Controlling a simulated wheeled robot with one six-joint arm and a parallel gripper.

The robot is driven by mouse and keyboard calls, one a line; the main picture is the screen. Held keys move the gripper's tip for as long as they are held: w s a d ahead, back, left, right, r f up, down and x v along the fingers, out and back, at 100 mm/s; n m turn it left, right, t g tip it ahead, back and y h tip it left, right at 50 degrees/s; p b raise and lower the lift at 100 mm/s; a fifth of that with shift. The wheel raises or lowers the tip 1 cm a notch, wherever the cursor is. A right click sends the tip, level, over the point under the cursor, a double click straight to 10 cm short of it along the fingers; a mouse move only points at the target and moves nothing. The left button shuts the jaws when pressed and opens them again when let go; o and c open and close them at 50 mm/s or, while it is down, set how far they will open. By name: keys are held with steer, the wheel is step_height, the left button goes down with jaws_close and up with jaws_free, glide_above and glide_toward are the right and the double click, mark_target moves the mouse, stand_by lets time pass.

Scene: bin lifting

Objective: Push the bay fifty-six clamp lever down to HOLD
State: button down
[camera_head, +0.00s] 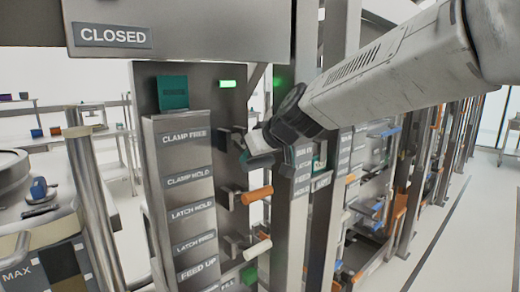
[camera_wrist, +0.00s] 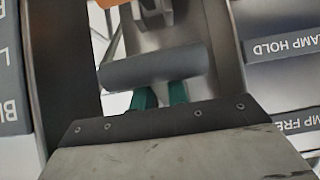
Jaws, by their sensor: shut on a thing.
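The clamp lever is the top lever on the grey panel. Its dark grey handle (camera_wrist: 155,62) lies across the middle of the wrist view, level with a spot between the upside-down CLAMP FREE (camera_wrist: 300,122) and CLAMP HOLD (camera_wrist: 283,47) labels, nearer CLAMP HOLD. In the head view my gripper (camera_head: 254,150) is at this lever, right of the CLAMP FREE (camera_head: 184,136) and CLAMP HOLD (camera_head: 188,176) labels. It is shut on the lever and hides most of the handle. Two teal strips show below the handle in the wrist view. No bay number is readable.
Below are an orange-handled lever (camera_head: 257,194), a pale-handled lever (camera_head: 257,248) and a green one (camera_head: 250,274). A CLOSED sign (camera_head: 113,36) hangs above. A green light (camera_head: 228,84) glows on the panel. A post with another label column (camera_head: 302,170) stands close right of my gripper.

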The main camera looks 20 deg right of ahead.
steer(key=shift+w+f, duration=0.1)
steer(key=shift+f, duration=0.65)
steer(key=shift+w+f, duration=0.1)
steer(key=shift+f, duration=0.05)
steer(key=c, duration=1.2)
jaws_free()
steer(key=shift+w+a+f, duration=0.1)
steer(key=o, duration=1.2)
steer(key=shift+r, duration=0.2)
steer(key=shift+r, duration=0.15)
steer(key=v, duration=0.7)
steer(key=shift+s, duration=0.35)
